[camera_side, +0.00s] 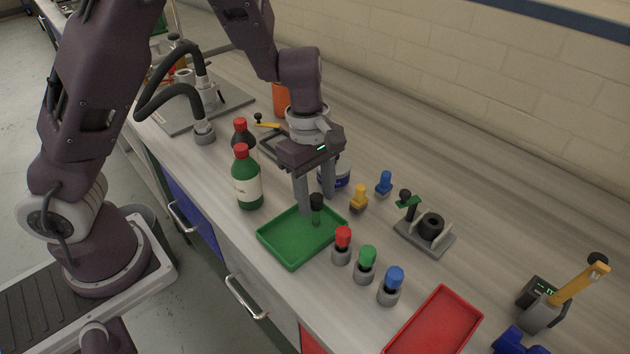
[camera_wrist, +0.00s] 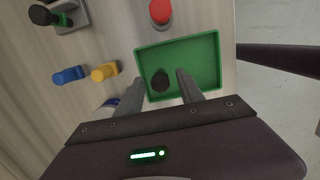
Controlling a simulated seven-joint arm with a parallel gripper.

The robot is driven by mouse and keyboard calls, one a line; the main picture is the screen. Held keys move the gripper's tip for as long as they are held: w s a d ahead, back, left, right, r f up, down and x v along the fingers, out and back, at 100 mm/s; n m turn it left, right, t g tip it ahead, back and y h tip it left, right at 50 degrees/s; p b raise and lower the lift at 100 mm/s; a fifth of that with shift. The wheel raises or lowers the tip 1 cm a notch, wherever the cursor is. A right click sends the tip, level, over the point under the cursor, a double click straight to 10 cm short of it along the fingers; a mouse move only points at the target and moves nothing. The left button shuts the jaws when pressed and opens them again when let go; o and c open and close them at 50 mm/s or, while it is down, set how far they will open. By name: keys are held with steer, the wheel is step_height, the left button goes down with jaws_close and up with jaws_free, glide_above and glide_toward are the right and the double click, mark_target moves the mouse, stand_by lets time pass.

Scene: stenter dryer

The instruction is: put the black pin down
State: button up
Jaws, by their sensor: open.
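The black pin (camera_side: 317,206) stands upright in the green tray (camera_side: 280,251), near the tray's back corner. In the wrist view the black pin (camera_wrist: 160,82) shows from above inside the green tray (camera_wrist: 208,50), next to the left finger. My gripper (camera_side: 314,207) is open, with its fingers reaching down at the tray's back edge. In the wrist view my gripper (camera_wrist: 172,80) has its fingertips apart at the black pin. Whether a finger touches the pin I cannot tell.
Red (camera_side: 342,245), green (camera_side: 366,265) and blue (camera_side: 390,286) pins stand in grey holders right of the tray. Yellow (camera_side: 359,198) and blue (camera_side: 384,183) pins stand behind. A green bottle (camera_side: 246,180) is left; a red tray (camera_side: 434,322) lies front right.

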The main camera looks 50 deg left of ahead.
step_height(320, 180, up, 12)
steer(key=a+f, duration=0.1)
steer(key=s+a+r+m+t, duration=0.2)
steer(key=s+r+m, duration=0.2)
steer(key=s+m, duration=0.5)
steer(key=s+a+r+m+t+y, duration=0.1)
steer(key=s+a+r+m+t, duration=0.1)
steer(key=s+m, duration=0.7)
step_height(320, 180, up, 2)
steer(key=shift+s+r+t, duration=0.1)
steer(key=shift+s+t, duration=0.65)
steer(key=shift+t, duration=0.05)
